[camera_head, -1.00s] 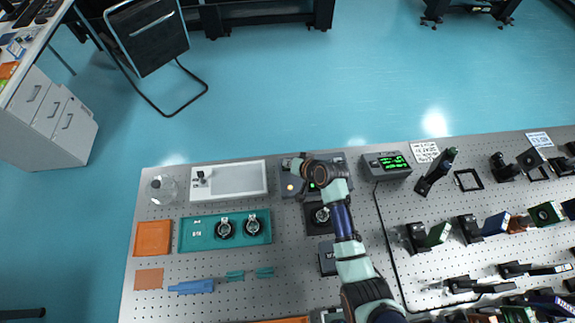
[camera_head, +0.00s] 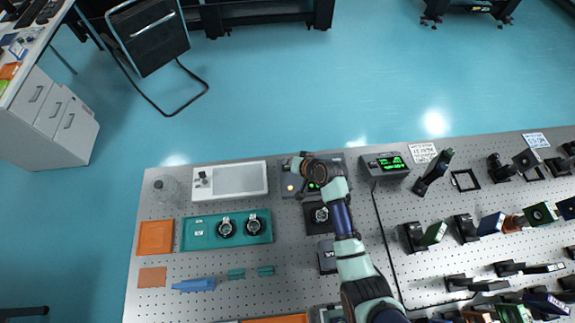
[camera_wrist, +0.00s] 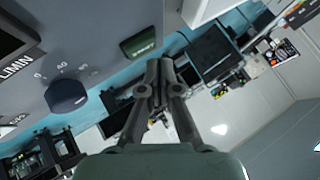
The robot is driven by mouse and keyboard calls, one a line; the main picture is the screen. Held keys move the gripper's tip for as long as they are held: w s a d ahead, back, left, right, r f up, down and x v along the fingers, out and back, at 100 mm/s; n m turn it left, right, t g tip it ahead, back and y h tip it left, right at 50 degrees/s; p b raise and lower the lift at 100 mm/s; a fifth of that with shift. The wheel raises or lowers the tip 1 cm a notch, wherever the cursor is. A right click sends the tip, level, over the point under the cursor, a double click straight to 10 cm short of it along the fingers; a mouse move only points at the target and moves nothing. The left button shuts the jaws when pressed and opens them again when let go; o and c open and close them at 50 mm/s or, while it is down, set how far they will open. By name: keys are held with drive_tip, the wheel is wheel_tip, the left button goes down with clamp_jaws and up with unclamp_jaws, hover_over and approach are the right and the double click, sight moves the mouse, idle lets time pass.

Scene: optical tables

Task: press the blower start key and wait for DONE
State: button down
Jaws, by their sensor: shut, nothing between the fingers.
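The blower unit (camera_head: 287,191) is a dark grey box at the back edge of the table in the head view, partly hidden under my arm. A yellow spot shows on its left part and a small green spot beside my wrist. In the wrist view its panel (camera_wrist: 105,30) carries a green START key (camera_wrist: 143,46), a dark dial (camera_wrist: 66,96) with numbers, and part of a dark window at upper left. My gripper (camera_wrist: 159,66) is shut and empty. Its tips appear just below and right of the key; I cannot tell whether they touch it. I cannot read DONE anywhere.
A box with a lit green display (camera_head: 392,162) stands just right of the blower, its text too small to read. A white tray (camera_head: 240,194) and a teal holder (camera_head: 205,230) lie to the left. Mounted optics crowd the right side. A black cable runs right of my arm.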

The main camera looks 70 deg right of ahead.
sight(289, 168)
drive_tip(key=shift+r+p, duration=2.35)
drive_tip(key=shift+r, duration=0.2)
drive_tip(key=shift+f, duration=0.1)
